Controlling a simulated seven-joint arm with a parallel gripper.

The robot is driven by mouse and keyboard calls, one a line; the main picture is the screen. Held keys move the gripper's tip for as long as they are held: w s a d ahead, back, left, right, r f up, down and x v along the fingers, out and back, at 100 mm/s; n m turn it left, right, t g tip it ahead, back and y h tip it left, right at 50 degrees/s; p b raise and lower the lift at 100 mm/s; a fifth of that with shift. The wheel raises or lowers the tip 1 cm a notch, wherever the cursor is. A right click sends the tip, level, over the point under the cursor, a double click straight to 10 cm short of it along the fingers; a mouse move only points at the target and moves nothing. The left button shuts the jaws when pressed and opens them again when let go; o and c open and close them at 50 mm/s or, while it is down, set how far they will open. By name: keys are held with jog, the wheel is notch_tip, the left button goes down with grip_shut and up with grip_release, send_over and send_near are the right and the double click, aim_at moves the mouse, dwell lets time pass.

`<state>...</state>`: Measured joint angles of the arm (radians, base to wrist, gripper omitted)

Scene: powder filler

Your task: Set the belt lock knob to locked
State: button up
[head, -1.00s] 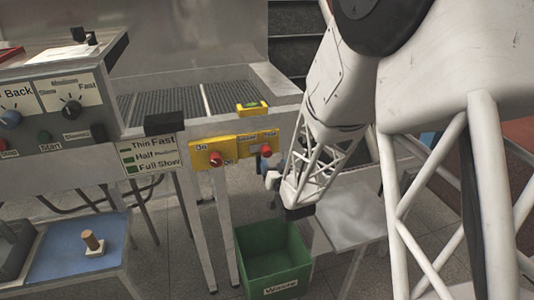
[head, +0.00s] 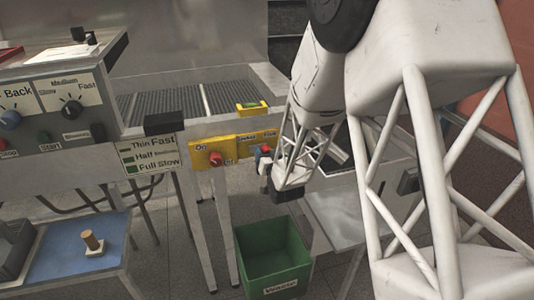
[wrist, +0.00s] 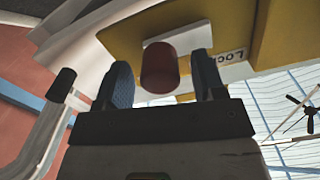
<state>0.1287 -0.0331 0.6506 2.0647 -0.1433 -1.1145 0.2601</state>
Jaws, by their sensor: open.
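The red belt lock knob (head: 265,148) sits on a yellow plate (head: 244,143) on the front of the conveyor frame. My gripper (head: 263,165) is at the knob, with a blue fingertip beside it. In the wrist view, the red knob (wrist: 160,68) stands between the two blue fingers of my open gripper (wrist: 163,78), with a gap visible on both sides. A white label (wrist: 232,57) reading "Lock" is partly visible to the right of the knob. Which setting the knob points to cannot be told.
Another red knob (head: 215,159) with On/Off labels is to the left on the same yellow panel. A green waste bin (head: 271,259) stands on the floor below. The control box (head: 60,115) and a blue-topped table (head: 70,250) are at left.

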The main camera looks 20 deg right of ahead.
jog(key=shift+w, duration=0.3)
